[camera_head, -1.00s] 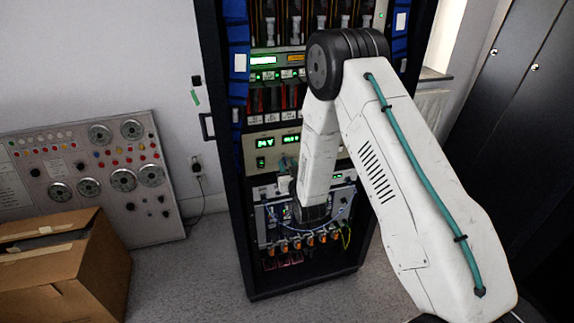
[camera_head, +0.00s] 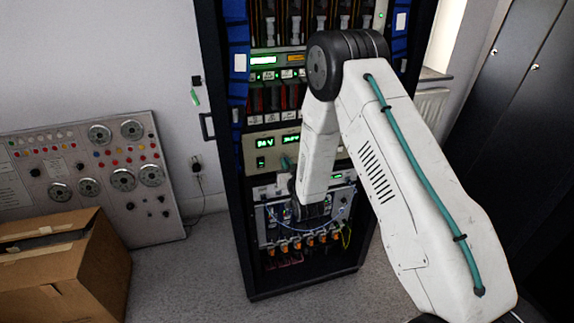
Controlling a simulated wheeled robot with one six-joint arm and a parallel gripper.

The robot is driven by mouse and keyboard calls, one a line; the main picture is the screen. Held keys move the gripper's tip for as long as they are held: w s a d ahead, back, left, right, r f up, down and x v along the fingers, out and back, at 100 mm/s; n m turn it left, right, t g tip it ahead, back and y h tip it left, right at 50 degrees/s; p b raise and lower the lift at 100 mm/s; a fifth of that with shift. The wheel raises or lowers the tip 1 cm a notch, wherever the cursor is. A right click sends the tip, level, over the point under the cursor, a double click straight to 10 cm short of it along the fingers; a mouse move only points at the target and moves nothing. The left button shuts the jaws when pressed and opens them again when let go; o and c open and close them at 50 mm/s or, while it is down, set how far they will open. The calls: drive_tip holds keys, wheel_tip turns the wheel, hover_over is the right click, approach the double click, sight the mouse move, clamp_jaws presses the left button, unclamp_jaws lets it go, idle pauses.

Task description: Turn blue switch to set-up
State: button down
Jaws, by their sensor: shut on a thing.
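My gripper (camera_head: 313,213) is at the lower panel (camera_head: 266,221) of the tall black rack, at the end of my white arm. Only its dark body shows; its fingertips are hidden by my arm and in shadow. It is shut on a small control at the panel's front. I cannot make out the blue switch or its setting; my gripper and forearm cover that part of the panel. Blue wires and a row of orange connectors (camera_head: 308,242) show around and below the gripper.
The black rack (camera_head: 226,190) stands upright, with a unit with green readouts (camera_head: 265,142) above the lower panel. A cardboard box (camera_head: 75,270) and a grey control board (camera_head: 150,205) are at the left. Dark cabinets (camera_head: 510,120) stand at the right. Grey floor is clear left of the rack.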

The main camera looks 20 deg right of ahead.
drive_tip(key=shift+d+f+m, duration=0.1)
drive_tip(key=shift+m, duration=4.2)
drive_tip(key=shift+f+m, duration=0.1)
drive_tip(key=shift+m, duration=4.2)
drive_tip(key=c, duration=1.5)
unclamp_jaws()
drive_tip(key=shift+c, duration=0.2)
drive_tip(key=shift+s, duration=0.1)
drive_tip(key=s, duration=0.7)
drive_tip(key=shift+s, duration=0.35)
